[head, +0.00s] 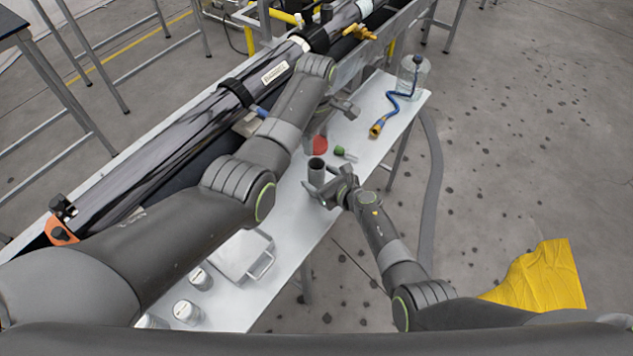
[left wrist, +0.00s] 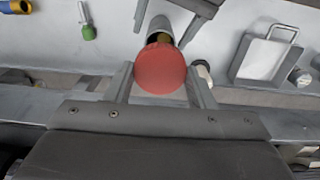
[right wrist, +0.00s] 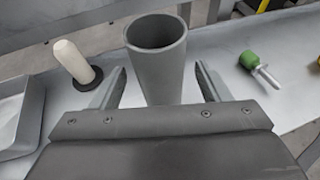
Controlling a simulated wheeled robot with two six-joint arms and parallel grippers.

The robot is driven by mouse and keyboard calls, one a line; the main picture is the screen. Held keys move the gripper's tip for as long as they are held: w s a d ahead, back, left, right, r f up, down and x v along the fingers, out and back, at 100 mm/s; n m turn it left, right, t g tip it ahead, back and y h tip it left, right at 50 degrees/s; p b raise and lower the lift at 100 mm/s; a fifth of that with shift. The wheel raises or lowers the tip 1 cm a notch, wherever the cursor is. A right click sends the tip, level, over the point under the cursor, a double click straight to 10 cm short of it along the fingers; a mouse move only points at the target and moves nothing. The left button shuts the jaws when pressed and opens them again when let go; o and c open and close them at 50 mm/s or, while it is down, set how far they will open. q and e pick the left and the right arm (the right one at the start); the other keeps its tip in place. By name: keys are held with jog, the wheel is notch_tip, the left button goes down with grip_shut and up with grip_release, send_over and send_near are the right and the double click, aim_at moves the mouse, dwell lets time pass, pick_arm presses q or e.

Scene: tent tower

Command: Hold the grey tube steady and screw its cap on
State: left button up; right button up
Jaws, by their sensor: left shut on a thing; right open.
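My left gripper (left wrist: 160,78) is shut on the red cap (left wrist: 161,68), which also shows in the head view (head: 319,145). The grey tube (head: 316,172) stands upright on the bench, its open mouth up; it fills the middle of the right wrist view (right wrist: 157,62). My right gripper (right wrist: 158,88) is open, with one finger on each side of the tube and a visible gap at both sides. The cap is apart from the tube in the head view. In the left wrist view the cap partly hides the tube (left wrist: 160,32).
A green-handled tool (head: 341,150) lies beside the tube. A pale peg on a dark base (right wrist: 72,62) stands near it.

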jog(key=shift+x, duration=1.1)
jog(key=c, duration=1.5)
pick_arm(q)
send_over(316, 158)
jog(key=s, duration=0.2)
jog(key=shift+f, duration=2.45)
pick_arm(e)
jog(key=shift+o, duration=0.2)
pick_arm(q)
jog(key=shift+f, duration=0.9)
jog(key=shift+f, duration=0.55)
pick_arm(e)
grip_shut()
